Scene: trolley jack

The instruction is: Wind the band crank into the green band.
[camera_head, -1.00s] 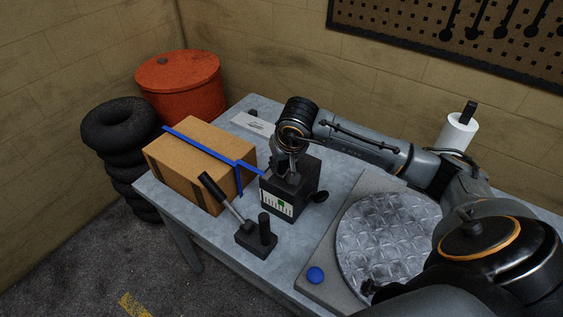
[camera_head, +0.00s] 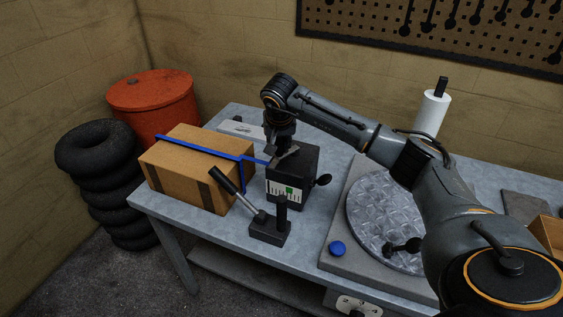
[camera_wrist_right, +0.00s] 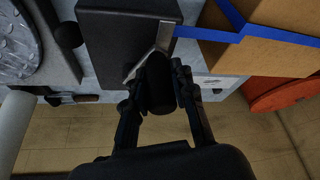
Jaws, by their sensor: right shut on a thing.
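The black tensioner box (camera_head: 308,162) stands on the bench, with a white gauge (camera_head: 274,187) on its front. A green band (camera_head: 289,190) shows on the gauge; I cannot make out a pointer. The band crank's metal arm (camera_wrist_right: 152,53) lies across the box top in the wrist view and ends in an upright black handle (camera_wrist_right: 160,92). My right gripper (camera_head: 281,147) is over the back left of the box; in the wrist view its fingers (camera_wrist_right: 158,98) are shut on that handle. A blue strap (camera_head: 205,145) runs from the box around the carton (camera_head: 172,174). My left gripper is out of view.
A lever on a black base (camera_head: 268,231) stands in front of the box. A black knob (camera_head: 323,180) juts from its right side. A round metal plate (camera_head: 375,230), a blue button (camera_head: 337,249) and a white roll (camera_head: 432,112) are to the right. Tyres (camera_head: 92,150) stand left.

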